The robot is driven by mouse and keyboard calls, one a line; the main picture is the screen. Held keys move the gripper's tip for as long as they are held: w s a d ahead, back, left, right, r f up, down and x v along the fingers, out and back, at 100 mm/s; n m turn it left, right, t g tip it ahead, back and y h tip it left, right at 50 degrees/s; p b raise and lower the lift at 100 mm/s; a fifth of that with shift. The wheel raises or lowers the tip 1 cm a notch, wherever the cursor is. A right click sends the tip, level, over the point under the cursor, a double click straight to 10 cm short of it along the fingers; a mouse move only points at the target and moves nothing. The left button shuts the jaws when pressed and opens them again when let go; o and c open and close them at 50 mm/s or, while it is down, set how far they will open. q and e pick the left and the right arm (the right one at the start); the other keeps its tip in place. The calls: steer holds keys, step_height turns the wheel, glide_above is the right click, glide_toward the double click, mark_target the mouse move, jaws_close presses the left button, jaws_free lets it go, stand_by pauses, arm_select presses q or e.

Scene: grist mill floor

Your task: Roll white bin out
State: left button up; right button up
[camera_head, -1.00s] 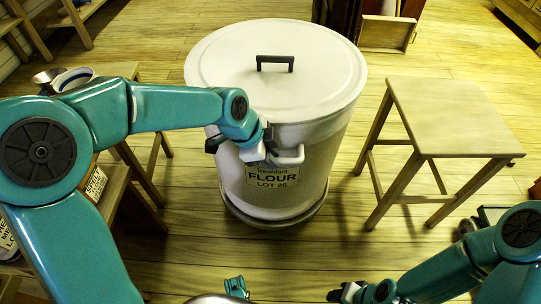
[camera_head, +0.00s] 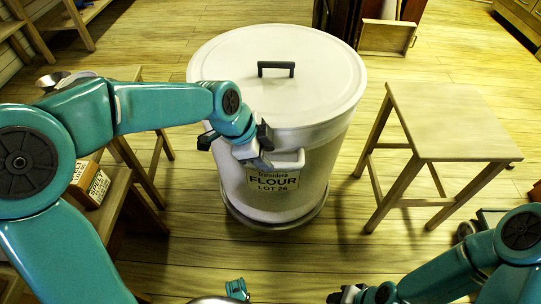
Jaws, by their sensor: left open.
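The white bin (camera_head: 330,160) stands upright on a low round base (camera_head: 275,222) in the middle of the view. It has a lid (camera_head: 320,90) with a dark handle (camera_head: 276,69), a label reading "FLOUR LOT 26" and a white front handle (camera_head: 290,161). My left gripper (camera_head: 258,153) is open at the bin's front, just left of and above the front handle. I cannot tell whether it touches the bin. My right gripper (camera_head: 345,296) is low at the bottom edge, well in front of the bin; its jaw state is unclear.
A wooden stool (camera_head: 460,120) stands close to the bin's right. A wooden table or stool (camera_head: 150,150) and a shelf with a labelled box (camera_head: 92,187) are at the left. A wooden tray (camera_head: 387,37) leans behind the bin.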

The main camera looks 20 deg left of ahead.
arm_select(q)
steer(key=p+v, duration=0.3)
steer(key=v, duration=1)
